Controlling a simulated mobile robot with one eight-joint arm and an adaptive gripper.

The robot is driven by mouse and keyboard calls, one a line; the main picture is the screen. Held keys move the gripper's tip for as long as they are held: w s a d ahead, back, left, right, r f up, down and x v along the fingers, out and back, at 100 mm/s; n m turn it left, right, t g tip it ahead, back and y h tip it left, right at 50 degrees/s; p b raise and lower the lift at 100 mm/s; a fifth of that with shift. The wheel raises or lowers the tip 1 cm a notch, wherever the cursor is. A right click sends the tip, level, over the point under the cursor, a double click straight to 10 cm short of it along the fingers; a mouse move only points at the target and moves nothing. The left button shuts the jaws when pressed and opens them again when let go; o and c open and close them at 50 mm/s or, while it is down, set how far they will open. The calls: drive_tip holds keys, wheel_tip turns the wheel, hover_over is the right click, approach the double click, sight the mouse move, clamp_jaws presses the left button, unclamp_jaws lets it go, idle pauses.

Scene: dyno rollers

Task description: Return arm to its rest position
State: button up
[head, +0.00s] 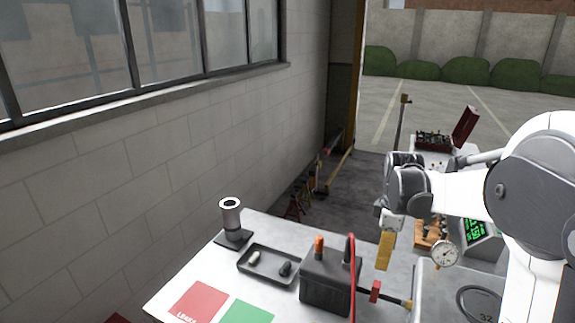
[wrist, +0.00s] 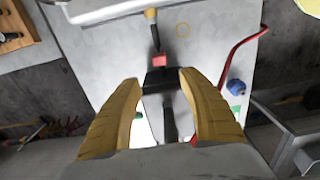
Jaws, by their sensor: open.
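My gripper (head: 384,250) points down at the right of the head view, with yellow fingers over or just behind the back edge of the white table (head: 184,262). In the wrist view my gripper (wrist: 164,95) shows two yellow fingers spread apart with nothing held between them. Below and beyond the fingers is a dark block (wrist: 158,82), with a red piece (wrist: 158,61) on a rod near it. My white and grey arm reaches in from the right of the head view.
On the table stand a grey cylinder (head: 230,213), a black tray (head: 265,266) with small parts, a dark box (head: 326,285) with an orange knob, and red and green mats (head: 198,303). A dial gauge (head: 445,254) and green display (head: 477,231) are near my arm. A wall bounds the left.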

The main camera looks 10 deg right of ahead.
drive_tip(key=s+a+m+t+b, duration=0.6)
drive_tip(key=s+a+m, duration=0.5)
drive_tip(key=s+a, duration=0.4)
drive_tip(key=s+t, duration=0.1)
drive_tip(key=s, duration=0.2)
drive_tip(key=shift+a+r, duration=0.2)
